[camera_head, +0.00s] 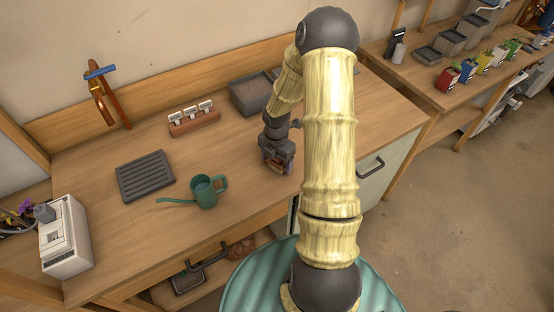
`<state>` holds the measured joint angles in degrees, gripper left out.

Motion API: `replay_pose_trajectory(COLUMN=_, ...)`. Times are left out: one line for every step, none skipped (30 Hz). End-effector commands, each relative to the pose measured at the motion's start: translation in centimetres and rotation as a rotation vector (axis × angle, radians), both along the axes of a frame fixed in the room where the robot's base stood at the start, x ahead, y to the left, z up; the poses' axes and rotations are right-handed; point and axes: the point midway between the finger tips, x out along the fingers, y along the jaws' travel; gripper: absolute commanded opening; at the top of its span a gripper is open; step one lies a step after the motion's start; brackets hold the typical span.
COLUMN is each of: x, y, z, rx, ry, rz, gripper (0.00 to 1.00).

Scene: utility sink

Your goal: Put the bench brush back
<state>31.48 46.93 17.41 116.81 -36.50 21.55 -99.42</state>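I cannot pick out a bench brush with certainty in the head view. My gripper (277,162) points down, low over the wooden worktop, right of the green watering can and in front of the dark grey basin. Its fingers are small and partly hidden by its own body, so I cannot tell whether they are open or hold something. A brownish-red patch shows at the finger end, too small to name. A brown object (241,247) lies on the lower shelf under the worktop, partly hidden.
The green watering can (206,191) stands near a dark ribbed mat (146,176). A white box (68,240) stands left. A second bench (408,75) holds several coloured containers.

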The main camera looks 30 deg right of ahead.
Motion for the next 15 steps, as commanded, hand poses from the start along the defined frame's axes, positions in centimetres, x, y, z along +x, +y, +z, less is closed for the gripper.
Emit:
replay_pose_trajectory(x=0.0, y=0.0, z=0.0, rx=0.000, ry=0.000, rz=0.001, gripper=0.85)
replay_pose_trajectory(x=0.0, y=0.0, z=0.0, rx=0.000, ry=0.000, rz=0.001, gripper=0.85)
replay_pose_trajectory(x=0.0, y=0.0, z=0.0, rx=0.000, ry=0.000, rz=0.001, gripper=0.85)
replay_pose_trajectory(x=0.0, y=0.0, z=0.0, rx=0.000, ry=0.000, rz=0.001, gripper=0.85)
replay_pose_trajectory(x=0.0, y=0.0, z=0.0, rx=0.000, ry=0.000, rz=0.000, gripper=0.85)
replay_pose_trajectory(x=0.0, y=0.0, z=0.0, rx=0.000, ry=0.000, rz=0.000, gripper=0.85)
replay_pose_trajectory(x=0.0, y=0.0, z=0.0, rx=0.000, ry=0.000, rz=0.000, gripper=0.85)
replay_pose_trajectory(x=0.0, y=0.0, z=0.0, rx=0.000, ry=0.000, rz=0.000, gripper=0.85)
replay_pose_trajectory(x=0.0, y=0.0, z=0.1, rx=0.000, ry=0.000, rz=0.000, gripper=0.85)
replay_pose_trajectory(x=0.0, y=0.0, z=0.2, rx=0.000, ry=0.000, rz=0.000, gripper=0.85)
replay_pose_trajectory(x=0.0, y=0.0, z=0.3, rx=-0.001, ry=0.000, rz=0.000, gripper=0.85)
replay_pose_trajectory(x=0.0, y=0.0, z=0.5, rx=-0.001, ry=0.000, rz=0.000, gripper=0.85)
replay_pose_trajectory(x=0.0, y=-0.1, z=0.7, rx=0.000, ry=-0.001, rz=-0.001, gripper=0.85)
replay_pose_trajectory(x=0.0, y=-0.1, z=0.9, rx=-0.001, ry=-0.002, rz=-0.002, gripper=0.85)
replay_pose_trajectory(x=0.0, y=-0.2, z=1.4, rx=-0.002, ry=-0.003, rz=-0.004, gripper=0.85)
